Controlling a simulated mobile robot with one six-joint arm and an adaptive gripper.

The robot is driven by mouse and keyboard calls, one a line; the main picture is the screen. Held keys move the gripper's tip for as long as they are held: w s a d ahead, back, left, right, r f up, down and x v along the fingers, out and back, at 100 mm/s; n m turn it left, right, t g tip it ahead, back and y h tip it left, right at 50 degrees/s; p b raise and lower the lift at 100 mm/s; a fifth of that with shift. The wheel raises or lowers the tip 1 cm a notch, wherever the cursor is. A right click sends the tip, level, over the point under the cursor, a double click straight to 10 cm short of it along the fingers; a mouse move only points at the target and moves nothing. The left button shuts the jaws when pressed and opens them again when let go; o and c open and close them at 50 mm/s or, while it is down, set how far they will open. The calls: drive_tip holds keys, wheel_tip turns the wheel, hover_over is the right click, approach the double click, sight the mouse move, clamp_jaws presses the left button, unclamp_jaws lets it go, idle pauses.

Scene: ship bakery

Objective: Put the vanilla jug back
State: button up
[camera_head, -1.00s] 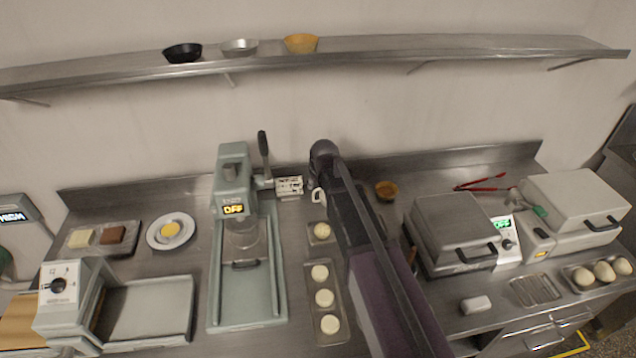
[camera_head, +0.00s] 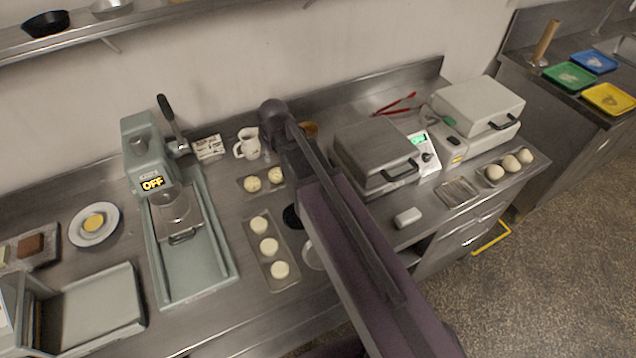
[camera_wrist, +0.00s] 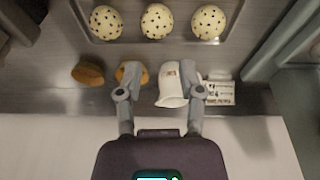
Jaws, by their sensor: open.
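The white jug (camera_head: 248,143), which I take for the vanilla jug, stands on the steel counter near the back wall, left of my arm. My gripper (camera_wrist: 160,72) is open and holds nothing. I cannot tell its height above the jug. In the head view my arm hides the gripper.
A printed card (camera_head: 208,147) and a green press (camera_head: 165,190) stand left of the jug. A tray of speckled dough balls (camera_wrist: 157,21) lies in front. Orange-brown cups (camera_wrist: 88,74) stand beside the jug. A waffle iron (camera_head: 375,155) is to the right.

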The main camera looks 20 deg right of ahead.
drive_tip(key=s+d+m+g, duration=0.2)
drive_tip(key=s+d, duration=0.7)
drive_tip(key=s, duration=0.5)
drive_tip(key=shift+s+d+f+m+g, duration=0.15)
drive_tip(key=shift+d+f+m+g, duration=0.1)
drive_tip(key=shift+d+m+g, duration=0.15)
drive_tip(key=shift+f, duration=0.1)
drive_tip(key=shift+a, duration=0.1)
